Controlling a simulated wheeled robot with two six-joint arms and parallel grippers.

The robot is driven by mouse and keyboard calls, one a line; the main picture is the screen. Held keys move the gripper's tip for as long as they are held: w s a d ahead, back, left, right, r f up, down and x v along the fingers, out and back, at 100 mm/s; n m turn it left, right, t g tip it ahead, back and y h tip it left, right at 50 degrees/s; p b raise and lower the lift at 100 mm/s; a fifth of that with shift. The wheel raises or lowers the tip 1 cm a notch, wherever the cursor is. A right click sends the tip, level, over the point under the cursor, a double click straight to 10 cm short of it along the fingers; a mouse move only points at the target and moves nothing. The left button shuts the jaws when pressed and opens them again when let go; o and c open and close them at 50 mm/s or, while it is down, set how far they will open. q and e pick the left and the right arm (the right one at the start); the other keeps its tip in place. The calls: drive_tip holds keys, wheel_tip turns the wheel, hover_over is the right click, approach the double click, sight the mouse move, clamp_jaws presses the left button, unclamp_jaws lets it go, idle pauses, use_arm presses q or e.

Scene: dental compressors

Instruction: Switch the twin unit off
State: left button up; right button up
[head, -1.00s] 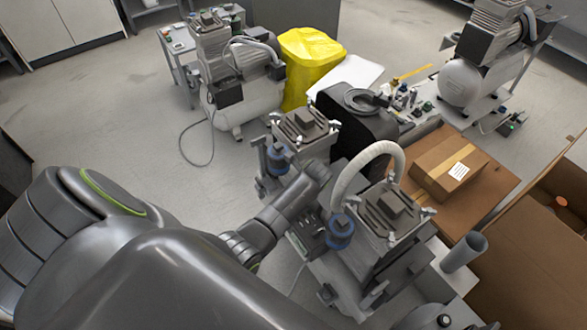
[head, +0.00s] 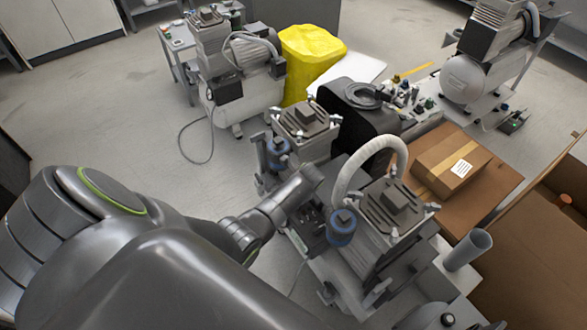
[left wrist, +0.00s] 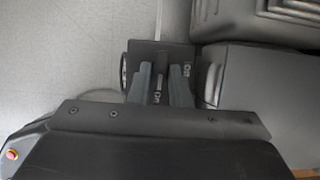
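The twin unit is a grey compressor with two finned heads, the near one (head: 391,208) and the far one (head: 305,119), joined to a pale curved hose. Blue-capped parts (head: 341,228) sit beside the heads. My left arm reaches over its near left side, where a dark control panel (head: 308,232) is partly hidden. In the left wrist view a dark control box (left wrist: 160,52) has white markings and a round gauge at its left edge. My left gripper (left wrist: 162,78) is in front of the box, its two fingers apart with a dark gap between; contact cannot be told. My right gripper is not in view.
Another compressor (head: 240,95) stands at the back left and a third (head: 472,78) at the back right. A yellow bag (head: 308,60), a cardboard box (head: 450,168) and a grey upright tube (head: 467,250) surround the unit. Open floor (head: 110,110) lies to the left.

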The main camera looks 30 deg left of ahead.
use_arm(q)
clamp_jaws()
